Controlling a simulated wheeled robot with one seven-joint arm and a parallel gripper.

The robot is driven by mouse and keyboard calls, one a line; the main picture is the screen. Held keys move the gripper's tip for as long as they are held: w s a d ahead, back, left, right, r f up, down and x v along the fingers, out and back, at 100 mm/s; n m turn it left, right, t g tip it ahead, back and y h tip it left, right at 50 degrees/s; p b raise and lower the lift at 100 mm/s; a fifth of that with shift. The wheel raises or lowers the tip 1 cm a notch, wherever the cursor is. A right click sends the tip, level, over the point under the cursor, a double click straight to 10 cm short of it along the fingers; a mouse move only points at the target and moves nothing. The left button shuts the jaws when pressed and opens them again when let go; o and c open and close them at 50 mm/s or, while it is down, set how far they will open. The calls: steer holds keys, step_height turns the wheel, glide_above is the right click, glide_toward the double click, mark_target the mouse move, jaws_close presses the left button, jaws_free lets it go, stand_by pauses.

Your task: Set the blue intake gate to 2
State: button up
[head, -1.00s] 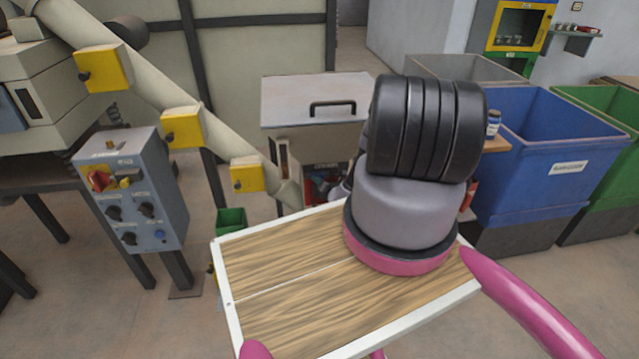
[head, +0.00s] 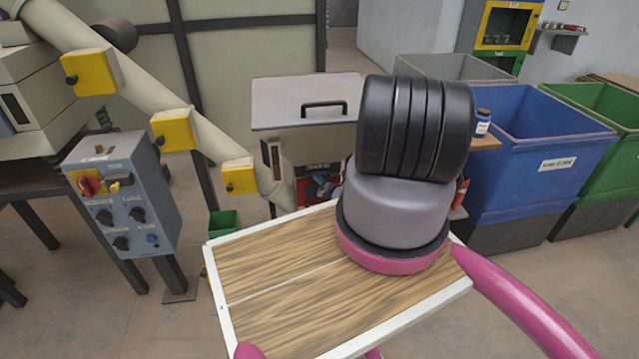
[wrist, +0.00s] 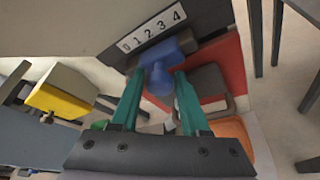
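The blue intake gate (wrist: 187,44) shows in the wrist view as a blue slider with a rounded knob (wrist: 159,80) pointing toward the camera. A white scale strip (wrist: 151,31) marked 0 to 4 runs along the dark panel just above it. I cannot tell exactly which number the gate lines up with. My gripper (wrist: 157,76) has its two teal fingers apart, one on each side of the knob, with no clear grip on it. In the head view my arm hides the gripper and the gate.
A grey lidded box (head: 305,100) stands behind my arm. A sloping chute with yellow boxes (head: 175,131) and a control box with knobs (head: 122,200) are to the left. Blue (head: 545,150) and green bins are at the right. A red panel (wrist: 222,72) lies beside the gate.

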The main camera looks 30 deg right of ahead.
steer(key=shift+o, duration=0.9)
steer(key=v, duration=1)
steer(key=shift+s, duration=0.35)
steer(key=shift+a+r, duration=0.1)
steer(key=shift+r, duration=0.15)
